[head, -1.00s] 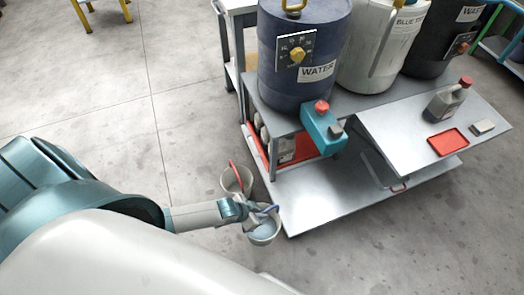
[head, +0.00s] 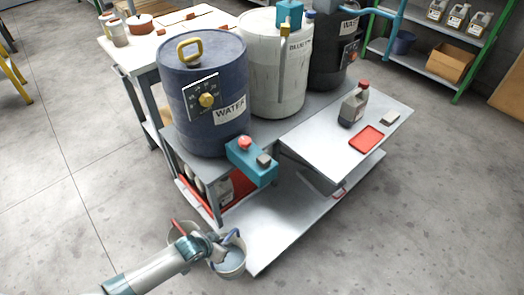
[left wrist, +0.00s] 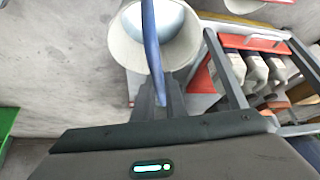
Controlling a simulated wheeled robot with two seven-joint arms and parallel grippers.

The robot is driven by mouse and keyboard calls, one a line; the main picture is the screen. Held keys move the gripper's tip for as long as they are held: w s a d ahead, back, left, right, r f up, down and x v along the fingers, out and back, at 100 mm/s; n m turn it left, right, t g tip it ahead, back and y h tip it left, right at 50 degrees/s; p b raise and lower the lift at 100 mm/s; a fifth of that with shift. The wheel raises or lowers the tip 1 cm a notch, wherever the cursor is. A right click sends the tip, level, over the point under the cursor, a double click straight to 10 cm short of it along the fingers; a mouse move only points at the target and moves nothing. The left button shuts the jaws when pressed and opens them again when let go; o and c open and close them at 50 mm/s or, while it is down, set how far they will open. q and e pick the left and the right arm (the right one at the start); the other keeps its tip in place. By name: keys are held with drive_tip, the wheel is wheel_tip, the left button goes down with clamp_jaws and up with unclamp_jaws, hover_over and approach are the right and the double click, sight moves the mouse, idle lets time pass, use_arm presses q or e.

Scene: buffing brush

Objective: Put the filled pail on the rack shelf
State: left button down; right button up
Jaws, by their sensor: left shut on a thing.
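A pale pail (head: 232,268) with a blue handle (left wrist: 152,50) and bluish liquid inside is at the bottom of the head view, beside the near corner of the cart's low deck. My left gripper (head: 215,248) is shut on that handle. The left wrist view shows the pail (left wrist: 124,45) just beyond the fingers. I cannot tell whether it touches the floor. A second pail (head: 172,240) with a red handle stands beside it, partly hidden by my arm. The rack shelf (head: 424,59) is at the upper right, between green posts. My right gripper is not in view.
The cart carries a blue WATER drum (head: 190,125), a white drum (head: 262,85) and a dark drum (head: 330,60). Its side table (head: 320,140) holds a grey bottle (head: 354,104) and a red tray (head: 366,139). The rack holds jugs, a blue bin (head: 403,42) and a cardboard box (head: 450,66). Floor at right is clear.

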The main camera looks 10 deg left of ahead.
use_arm(q)
drive_tip(key=w+d+r+n, duration=0.1)
drive_tip(key=w+r, duration=0.3)
drive_tip(key=r, duration=0.4)
drive_tip(key=w+d+r+y, duration=0.1)
drive_tip(key=w+d+r, duration=0.15)
drive_tip(key=r, duration=0.55)
drive_tip(key=w+r+n, duration=0.1)
drive_tip(key=w+r, duration=0.4)
drive_tip(key=r, duration=0.3)
drive_tip(key=s+a+r+n, duration=0.1)
drive_tip(key=s+r, duration=0.1)
drive_tip(key=r, duration=0.9)
drive_tip(key=s+a+r+n+y, duration=0.1)
drive_tip(key=s+r, duration=0.2)
drive_tip(key=r, duration=0.9)
drive_tip(key=shift+a+r+n+t+y, duration=0.25)
drive_tip(key=shift+a+n+t+y, duration=0.05)
drive_tip(key=shift+w, duration=0.1)
